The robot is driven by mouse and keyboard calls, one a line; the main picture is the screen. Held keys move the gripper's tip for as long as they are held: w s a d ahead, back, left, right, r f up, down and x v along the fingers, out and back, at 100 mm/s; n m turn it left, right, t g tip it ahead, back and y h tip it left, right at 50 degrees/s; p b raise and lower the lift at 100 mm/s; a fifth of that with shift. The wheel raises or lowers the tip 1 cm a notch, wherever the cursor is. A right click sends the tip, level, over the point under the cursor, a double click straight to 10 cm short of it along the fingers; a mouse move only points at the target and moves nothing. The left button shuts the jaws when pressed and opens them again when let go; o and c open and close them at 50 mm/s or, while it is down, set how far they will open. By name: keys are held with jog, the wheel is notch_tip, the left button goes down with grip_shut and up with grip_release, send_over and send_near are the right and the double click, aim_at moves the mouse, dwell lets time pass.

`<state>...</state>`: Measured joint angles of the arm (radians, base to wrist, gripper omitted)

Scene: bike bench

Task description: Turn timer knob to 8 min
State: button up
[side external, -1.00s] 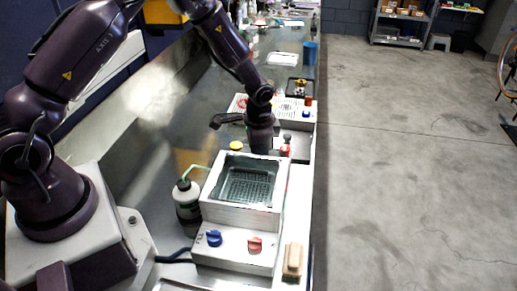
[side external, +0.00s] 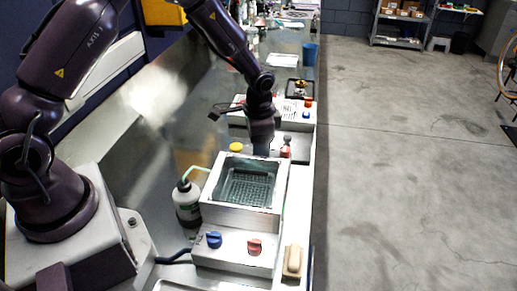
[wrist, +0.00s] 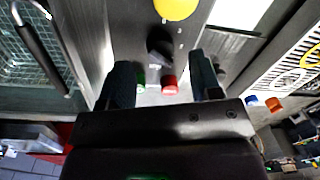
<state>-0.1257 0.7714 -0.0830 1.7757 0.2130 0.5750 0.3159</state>
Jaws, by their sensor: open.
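My gripper (wrist: 162,80) is open, its two dark fingers apart, pointing down. In the side view, my gripper (side external: 262,152) is just behind the white tank unit; its fingertips are hard to make out. In the wrist view a black knob (wrist: 160,45) with small white marks around it lies between and beyond the fingers, not visibly gripped. A red button (wrist: 170,84) and a partly hidden green one (wrist: 143,88) show between the fingers. The tank unit's front carries a blue knob (side external: 214,239) and a red knob (side external: 254,246). No lettering is readable, so which knob is the timer is unclear.
The tank (side external: 213,213) holds a wire basket (wrist: 22,50). A yellow round thing (wrist: 176,6) is near the black knob. A white bottle (side external: 187,206), a wooden-backed brush (side external: 293,261) and a grilled unit (wrist: 285,60) stand nearby. The bench's right edge is close.

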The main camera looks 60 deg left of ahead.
notch_tip(320, 180, up, 10)
jog(key=shift+d, duration=0.3)
jog(key=shift+s, duration=0.1)
jog(key=s+d+r+n+t, duration=0.1)
jog(key=s+r+n+t, duration=0.1)
jog(key=s+r, duration=0.6)
jog(key=s+d+r+n+t, duration=0.2)
jog(key=s+r, duration=0.6)
jog(key=s, duration=0.6)
jog(key=shift+s+r+n+t+h, duration=0.25)
jog(key=shift+r+n+t+h, duration=0.15)
jog(key=shift+t, duration=0.2)
